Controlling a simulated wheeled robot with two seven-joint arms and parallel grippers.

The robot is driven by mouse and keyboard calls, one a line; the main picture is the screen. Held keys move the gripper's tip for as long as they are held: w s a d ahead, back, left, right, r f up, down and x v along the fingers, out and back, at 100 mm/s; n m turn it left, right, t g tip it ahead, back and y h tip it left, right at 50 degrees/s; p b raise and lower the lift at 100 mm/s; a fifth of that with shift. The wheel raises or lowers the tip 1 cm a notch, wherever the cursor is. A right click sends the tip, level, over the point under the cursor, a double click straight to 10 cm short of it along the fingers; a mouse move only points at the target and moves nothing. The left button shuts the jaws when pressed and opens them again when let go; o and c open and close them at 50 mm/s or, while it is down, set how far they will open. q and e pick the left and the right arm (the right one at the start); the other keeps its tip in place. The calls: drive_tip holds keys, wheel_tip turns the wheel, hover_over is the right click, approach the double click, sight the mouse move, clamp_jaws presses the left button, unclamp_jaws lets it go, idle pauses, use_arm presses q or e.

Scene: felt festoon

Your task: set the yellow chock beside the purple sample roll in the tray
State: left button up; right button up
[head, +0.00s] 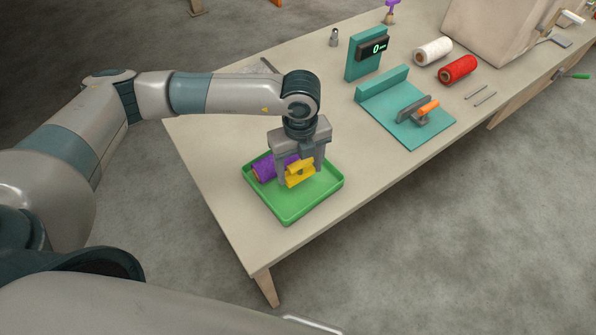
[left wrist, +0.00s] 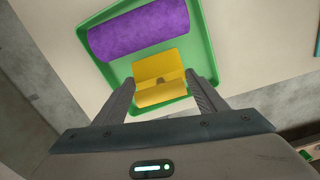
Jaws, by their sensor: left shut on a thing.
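The green tray (head: 296,213) stands on the near left end of the table. The purple sample roll (head: 264,170) lies in the tray, toward its far left side; it also shows in the left wrist view (left wrist: 140,30). My left gripper (head: 299,180) is over the tray and shut on the yellow chock (head: 301,173). In the left wrist view the chock (left wrist: 160,72) sits between the two fingers, close beside the roll. I cannot tell whether the chock touches the tray floor. My right gripper is not in view.
A teal plate (head: 405,115) with an orange-handled clamp (head: 425,109) lies further along the table. A teal stand with a display (head: 372,48), a white roll (head: 433,52) and a red roll (head: 457,69) stand behind. The table between tray and plate is clear.

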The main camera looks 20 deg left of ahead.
sight(298, 173)
use_arm(q)
drive_tip(key=shift+a+f, duration=0.1)
drive_tip(key=shift+a, duration=0.1)
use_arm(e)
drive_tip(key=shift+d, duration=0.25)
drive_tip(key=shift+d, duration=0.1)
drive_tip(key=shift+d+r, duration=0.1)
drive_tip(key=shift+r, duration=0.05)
use_arm(q)
drive_tip(key=shift+f, duration=0.25)
wheel_tip(298, 173, down, 3)
drive_tip(key=shift+r+p, duration=0.1)
drive_tip(key=shift+p, duration=1)
drive_tip(key=shift+f, duration=0.4)
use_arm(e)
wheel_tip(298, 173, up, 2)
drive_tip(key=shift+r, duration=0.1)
use_arm(q)
drive_tip(key=shift+f, duration=0.1)
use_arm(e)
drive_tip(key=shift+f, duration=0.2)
